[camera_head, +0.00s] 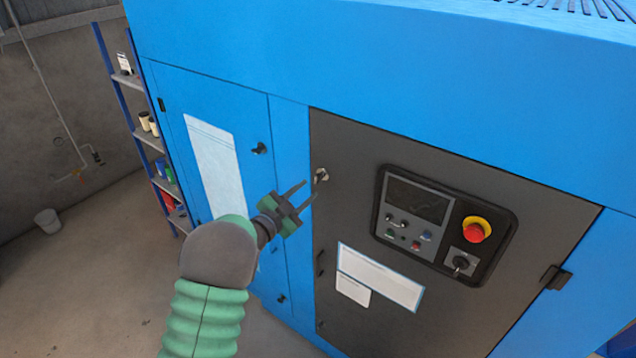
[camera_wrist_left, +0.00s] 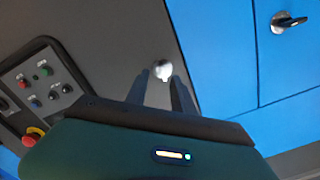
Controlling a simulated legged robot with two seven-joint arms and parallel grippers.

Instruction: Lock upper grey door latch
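The grey door (camera_head: 350,220) is closed on the blue cabinet. Its upper latch (camera_head: 320,175) is a small metallic piece near the door's upper left edge; it also shows in the left wrist view (camera_wrist_left: 162,70). My left gripper (camera_head: 309,188) is open, with its two dark fingers pointing at the latch. In the left wrist view the fingers (camera_wrist_left: 164,88) stand apart just short of the latch, which appears between and beyond their tips. Whether a finger touches it I cannot tell. My right gripper is in neither view.
A control panel (camera_head: 408,232) with a red emergency button (camera_head: 475,231) is on the grey door. A black latch (camera_head: 260,149) is on the blue door to the left, also in the wrist view (camera_wrist_left: 287,22). A shelf (camera_head: 146,137) and a bucket (camera_head: 48,221) stand at the left.

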